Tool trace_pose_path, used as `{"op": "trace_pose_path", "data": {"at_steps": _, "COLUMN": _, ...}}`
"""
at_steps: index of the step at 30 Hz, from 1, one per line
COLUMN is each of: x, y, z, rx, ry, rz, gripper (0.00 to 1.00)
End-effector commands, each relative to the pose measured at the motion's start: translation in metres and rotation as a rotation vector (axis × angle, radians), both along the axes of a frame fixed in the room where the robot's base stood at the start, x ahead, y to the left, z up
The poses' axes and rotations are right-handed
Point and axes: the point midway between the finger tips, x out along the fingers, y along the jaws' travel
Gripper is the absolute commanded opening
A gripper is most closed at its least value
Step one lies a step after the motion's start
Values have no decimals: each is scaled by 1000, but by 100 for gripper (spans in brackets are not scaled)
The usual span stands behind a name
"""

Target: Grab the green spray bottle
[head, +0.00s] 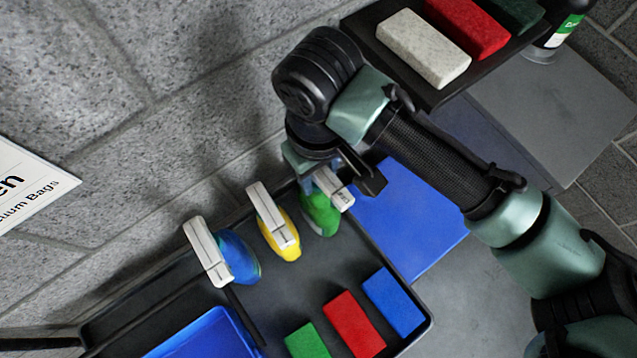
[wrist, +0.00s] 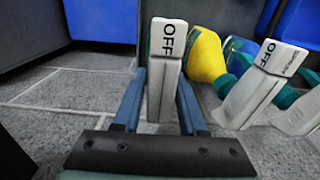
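The green spray bottle (head: 320,215) stands at the right end of the row of bottles on the dark tray. Its white spray head (head: 333,189) is partly under my gripper (head: 352,176). In the wrist view, a white spray head marked OFF (wrist: 167,45) is lined up between the two blue fingers of my gripper (wrist: 163,80). The fingers are spread, with a gap visible beside the spray head.
The yellow bottle (head: 281,238) stands just left of the green one, with the blue bottle (head: 238,257) farther left. Green, red (head: 354,322) and blue sponges lie at the tray's front. A shelf with a white block (head: 423,48) is above right. The brick wall is close behind.

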Motion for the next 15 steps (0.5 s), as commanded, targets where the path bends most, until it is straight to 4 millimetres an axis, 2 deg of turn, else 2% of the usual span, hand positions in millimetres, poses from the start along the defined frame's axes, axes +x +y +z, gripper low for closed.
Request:
{"op": "trace_pose_path", "data": {"at_steps": 1, "x": 0, "y": 0, "z": 0, "rx": 0, "ry": 0, "rz": 0, "gripper": 22}}
{"op": "trace_pose_path", "data": {"at_steps": 5, "x": 0, "y": 0, "z": 0, "rx": 0, "ry": 0, "rz": 0, "gripper": 0}}
{"op": "trace_pose_path", "data": {"at_steps": 15, "x": 0, "y": 0, "z": 0, "rx": 0, "ry": 0, "rz": 1, "gripper": 0}}
